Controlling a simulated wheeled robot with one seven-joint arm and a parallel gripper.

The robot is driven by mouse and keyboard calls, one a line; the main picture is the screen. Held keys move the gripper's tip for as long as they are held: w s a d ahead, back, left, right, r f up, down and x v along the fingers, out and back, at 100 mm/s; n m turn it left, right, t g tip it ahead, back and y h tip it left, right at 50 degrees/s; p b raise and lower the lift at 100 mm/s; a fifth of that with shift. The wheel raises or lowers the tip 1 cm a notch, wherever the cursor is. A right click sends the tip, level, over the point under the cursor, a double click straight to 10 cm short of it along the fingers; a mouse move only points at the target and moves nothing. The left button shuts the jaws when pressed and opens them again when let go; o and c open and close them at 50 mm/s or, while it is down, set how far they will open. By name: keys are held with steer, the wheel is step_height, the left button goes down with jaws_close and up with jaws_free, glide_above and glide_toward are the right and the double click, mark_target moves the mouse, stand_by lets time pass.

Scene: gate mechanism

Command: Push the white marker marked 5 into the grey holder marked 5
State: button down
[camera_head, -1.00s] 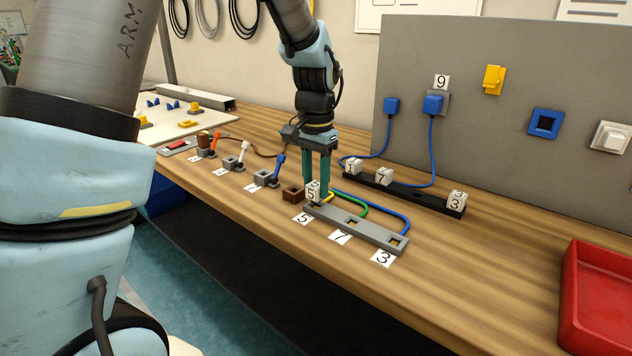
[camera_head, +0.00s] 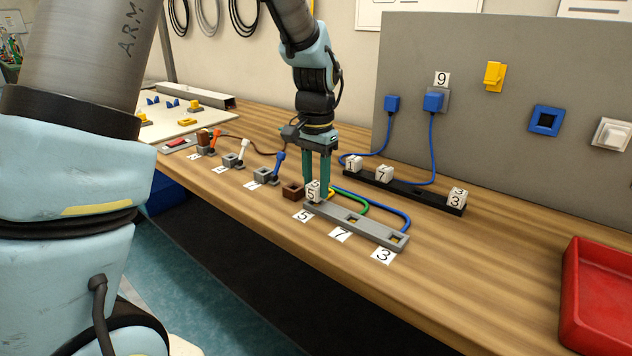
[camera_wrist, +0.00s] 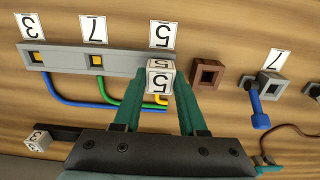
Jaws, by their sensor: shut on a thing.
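The white marker marked 5 (camera_head: 312,192) is between the fingertips of my gripper (camera_head: 317,190), which is shut on it. It also shows in the wrist view (camera_wrist: 160,78), upright at the 5 end of the grey holder (camera_wrist: 110,64). In the head view the grey holder (camera_head: 372,231) lies on the bench with labels 5, 7 and 3 in front. The sockets by 7 and 3 are empty. The marker covers the socket by label 5 (camera_head: 302,216), so I cannot tell how deep it sits.
A black rail (camera_head: 400,189) with white markers 1, 7 and 3 lies behind the holder. A brown open block (camera_head: 292,192) is just left of it. Yellow, green and blue cables run behind the holder. A red tray (camera_head: 598,300) stands at right; the front bench strip is clear.

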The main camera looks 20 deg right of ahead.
steer(key=shift+f, duration=0.65)
stand_by(0.7)
steer(key=shift+c, duration=1.8)
jaws_free()
step_height(320, 180, up, 11)
steer(key=shift+f+b, duration=0.1)
steer(key=shift+b, duration=0.4)
steer(key=w+a+f+n+p, duration=0.25)
steer(key=a+n, duration=0.25)
steer(key=a, duration=0.9)
steer(key=s+a+f+n, duration=0.2)
steer(key=s+a+n, duration=0.1)
steer(key=a, duration=0.5)
steer(key=s+a+f+n+t+p, duration=0.1)
steer(key=s+a+f+n, duration=0.1)
steer(key=a, duration=0.6)
steer(key=shift+s+f+n+t, duration=0.35)
steer(key=shift+s+n, duration=0.15)
steer(key=shift+s, duration=0.25)
